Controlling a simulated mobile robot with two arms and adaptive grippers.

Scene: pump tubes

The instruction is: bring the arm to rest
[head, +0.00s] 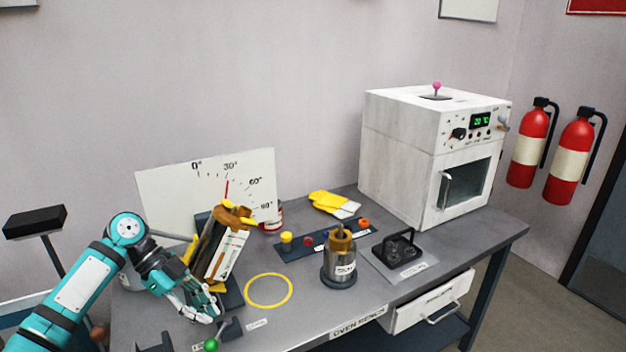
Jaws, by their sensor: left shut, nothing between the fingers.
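My left arm, teal and black, comes in from the lower left. My left gripper (203,308) is shut and empty, low over the left front part of the bench. It is just in front of a tilted metal canister (208,245) with a brown top and a white label, which leans in a dark stand with yellow parts. The gripper is close to the green-knobbed lever (211,344); I cannot tell whether they touch. My right gripper is not in view.
The grey bench (440,243) carries a white oven (410,150), an upright metal canister (340,262), a yellow ring (268,290), yellow gloves (333,204) and a black-handled plate (399,252). An angle board (160,190) stands behind. A drawer (430,303) protrudes at the front.

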